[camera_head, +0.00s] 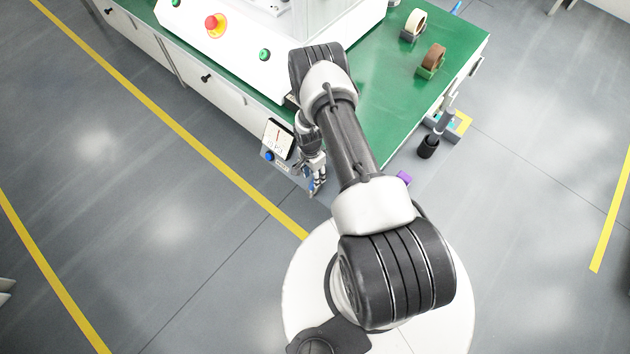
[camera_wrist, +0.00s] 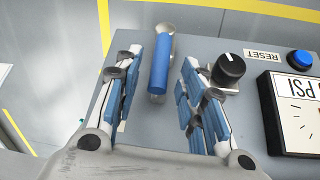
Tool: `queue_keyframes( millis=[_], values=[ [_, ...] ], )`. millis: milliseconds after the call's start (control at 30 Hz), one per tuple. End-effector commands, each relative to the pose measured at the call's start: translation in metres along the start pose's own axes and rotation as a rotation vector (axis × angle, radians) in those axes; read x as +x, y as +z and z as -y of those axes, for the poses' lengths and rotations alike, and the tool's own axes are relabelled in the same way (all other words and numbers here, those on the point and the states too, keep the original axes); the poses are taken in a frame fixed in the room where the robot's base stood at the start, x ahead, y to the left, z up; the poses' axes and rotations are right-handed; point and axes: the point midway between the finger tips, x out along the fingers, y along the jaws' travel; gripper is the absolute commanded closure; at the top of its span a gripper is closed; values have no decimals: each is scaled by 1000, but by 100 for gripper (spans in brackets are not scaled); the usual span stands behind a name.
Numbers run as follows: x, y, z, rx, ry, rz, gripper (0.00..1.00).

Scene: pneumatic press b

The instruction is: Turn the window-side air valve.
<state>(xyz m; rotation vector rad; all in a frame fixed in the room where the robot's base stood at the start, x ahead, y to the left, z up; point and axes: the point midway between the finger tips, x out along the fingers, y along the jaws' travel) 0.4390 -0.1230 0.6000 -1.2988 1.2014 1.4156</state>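In the wrist view a blue valve handle (camera_wrist: 160,64) with a bare metal end lies on a grey panel (camera_wrist: 225,133). My gripper (camera_wrist: 162,58) has its two blue-padded fingers spread on either side of the handle. A gap shows on each side, so the fingers do not seem to touch it. I cannot tell how far the fingertips reach down around it. In the head view my gripper (camera_head: 317,186) hangs at the front edge of the bench beside the panel, and it hides most of the valve there.
Right of the valve are a black knob (camera_wrist: 229,69), a blue RESET button (camera_wrist: 299,60) and a PSI gauge (camera_wrist: 300,112). Open floor lies left.

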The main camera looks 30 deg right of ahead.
Motion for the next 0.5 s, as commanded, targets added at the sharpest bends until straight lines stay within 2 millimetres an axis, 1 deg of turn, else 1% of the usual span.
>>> queue_keyframes(
  millis=[33,200,333,500],
  values=[
    [12,0,0,0,1,1,63],
    [31,0,0,0,1,0,63],
    [36,0,0,0,0,0,63],
    [37,0,0,0,0,0,63]
  ],
)
